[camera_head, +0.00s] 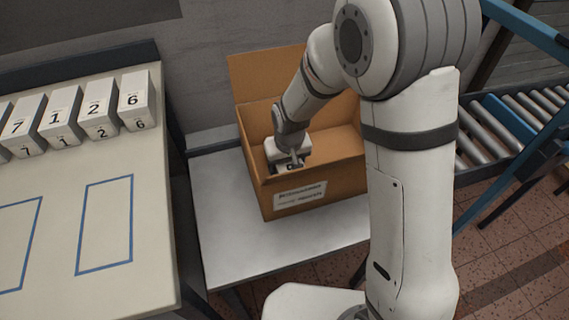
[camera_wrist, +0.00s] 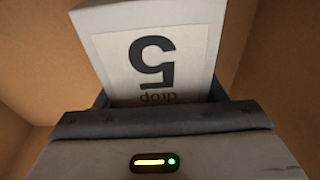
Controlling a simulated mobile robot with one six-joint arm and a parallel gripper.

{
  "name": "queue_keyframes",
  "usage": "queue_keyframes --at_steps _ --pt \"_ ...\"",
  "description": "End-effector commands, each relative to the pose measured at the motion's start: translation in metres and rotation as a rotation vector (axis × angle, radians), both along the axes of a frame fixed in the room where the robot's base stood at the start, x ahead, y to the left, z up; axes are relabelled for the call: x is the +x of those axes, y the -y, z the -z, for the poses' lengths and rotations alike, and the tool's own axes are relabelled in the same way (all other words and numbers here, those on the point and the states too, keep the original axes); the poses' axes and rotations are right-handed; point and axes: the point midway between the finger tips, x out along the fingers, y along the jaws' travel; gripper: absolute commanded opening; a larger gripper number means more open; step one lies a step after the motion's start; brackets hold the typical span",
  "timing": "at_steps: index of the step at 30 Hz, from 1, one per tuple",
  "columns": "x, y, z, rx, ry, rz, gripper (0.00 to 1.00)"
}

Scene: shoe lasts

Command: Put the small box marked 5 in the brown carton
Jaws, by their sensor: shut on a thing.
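The small box marked 5 (camera_wrist: 200,45) is white with a label that appears upside down in the wrist view. My gripper (camera_wrist: 160,105) is shut on it. Brown carton walls (camera_wrist: 275,70) surround the box in that view. In the head view, the open brown carton (camera_head: 255,190) stands on a pale table, and my gripper (camera_head: 290,165) is inside its opening, near the front wall. The held box is mostly hidden there by my gripper and the carton. I cannot tell whether the box touches the carton floor.
Several white numbered boxes, including 7 (camera_head: 24,122), 1 (camera_head: 62,115), 2 (camera_head: 98,104) and 6 (camera_head: 137,100), stand in a row on the left table (camera_head: 60,175). Blue outlines mark its clear front. A roller conveyor (camera_head: 510,120) runs at the right.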

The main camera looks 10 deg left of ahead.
Motion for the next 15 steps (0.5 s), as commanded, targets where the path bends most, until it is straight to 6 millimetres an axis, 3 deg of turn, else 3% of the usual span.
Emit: queue_keyframes --at_steps 4,5,12,15 --pt "0.0000 -0.0002 0.0045 0.000 0.000 0.000 0.32" --pt "-0.0001 -0.0002 0.0030 0.000 0.000 0.000 0.66" --pt "-0.0003 -0.0003 0.0026 -0.001 -0.001 -0.001 0.85" --pt "-0.0003 -0.0004 0.0026 -0.001 -0.001 -0.001 0.85"
